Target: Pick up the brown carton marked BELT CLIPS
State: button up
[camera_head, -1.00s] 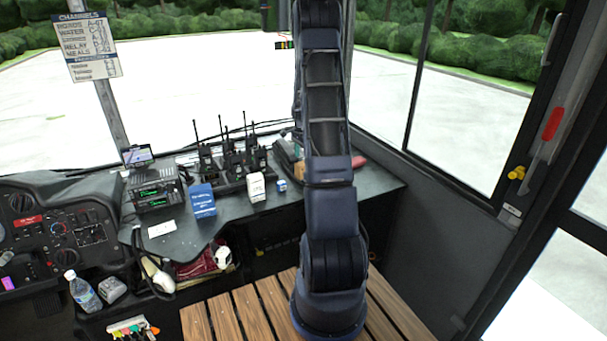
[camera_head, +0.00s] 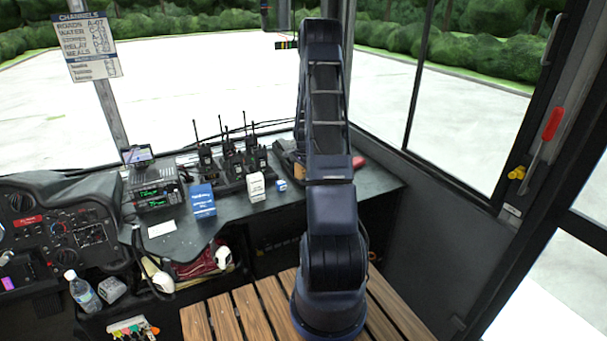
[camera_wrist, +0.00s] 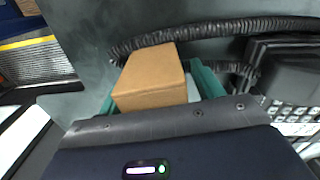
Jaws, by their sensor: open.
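A plain brown carton (camera_wrist: 150,82) shows in the wrist view, just beyond the edge of my gripper's housing. No lettering shows on its visible faces. My gripper (camera_wrist: 158,80) is open; what look like its green fingers stand on either side of the carton, partly hidden by the dark housing edge. I cannot tell whether they touch it. In the head view, only a small brown patch (camera_head: 299,172) shows beside my arm on the dash, probably the carton. My arm hides the gripper there.
A black corrugated hose (camera_wrist: 215,30) curves behind the carton. Dark equipment with pale keys (camera_wrist: 295,122) lies to the right in the wrist view. On the dash stand handheld radios (camera_head: 232,160), a blue box (camera_head: 203,200), a white box (camera_head: 256,187) and a small blue item (camera_head: 281,185).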

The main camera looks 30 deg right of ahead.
jog(key=c, duration=1.1)
jog(key=shift+r, duration=0.15)
